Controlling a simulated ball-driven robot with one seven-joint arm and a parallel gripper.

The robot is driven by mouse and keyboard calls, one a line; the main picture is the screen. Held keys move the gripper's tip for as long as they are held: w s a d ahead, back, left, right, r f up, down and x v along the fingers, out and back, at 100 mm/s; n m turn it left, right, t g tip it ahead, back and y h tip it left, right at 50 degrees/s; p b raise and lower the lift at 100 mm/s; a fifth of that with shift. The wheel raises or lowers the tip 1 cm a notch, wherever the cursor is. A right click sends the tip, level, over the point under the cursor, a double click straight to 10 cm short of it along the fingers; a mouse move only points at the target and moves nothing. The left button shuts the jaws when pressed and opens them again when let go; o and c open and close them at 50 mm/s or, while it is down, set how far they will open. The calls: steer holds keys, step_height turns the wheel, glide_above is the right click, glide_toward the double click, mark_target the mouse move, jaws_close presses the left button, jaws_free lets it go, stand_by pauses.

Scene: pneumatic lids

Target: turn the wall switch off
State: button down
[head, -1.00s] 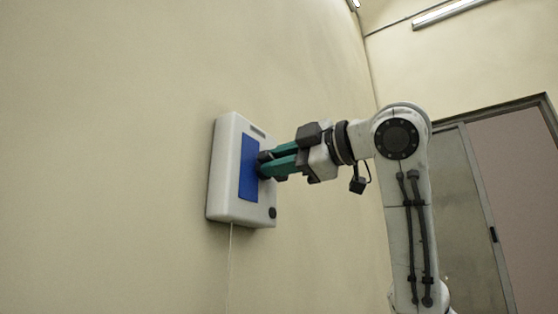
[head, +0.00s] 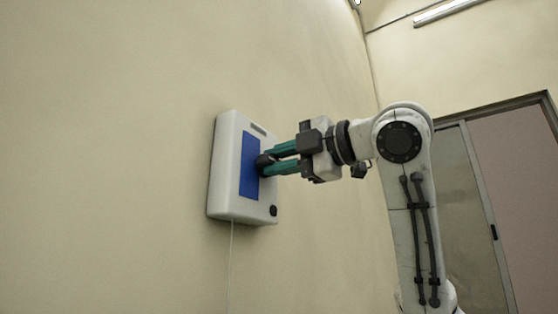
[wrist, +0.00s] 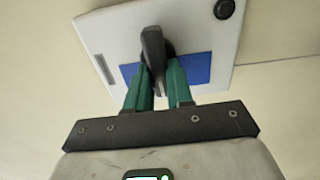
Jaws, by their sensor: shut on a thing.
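The wall switch is a white box (head: 225,170) with a blue panel (head: 248,180), fixed to the wall. A dark handle (head: 264,161) sticks out from the blue panel. In the wrist view the handle (wrist: 153,48) stands between my green fingertips, in front of the white box (wrist: 190,25). My gripper (head: 272,162) is shut on the handle. The fingers hide part of the handle and of the panel's right side in the head view.
A small dark round knob (head: 273,211) sits at the box's lower right corner. A thin cord (head: 230,265) hangs below the box. The wall around the box is bare. A doorway (head: 520,190) is at the far right.

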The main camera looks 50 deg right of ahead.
steer(key=shift+f, duration=0.1)
steer(key=c, duration=1)
jaws_free()
steer(key=s+b, duration=0.3)
steer(key=s, duration=0.8)
steer(key=shift+d+b, duration=0.15)
steer(key=shift+b, duration=0.2)
steer(key=shift+w, duration=0.1)
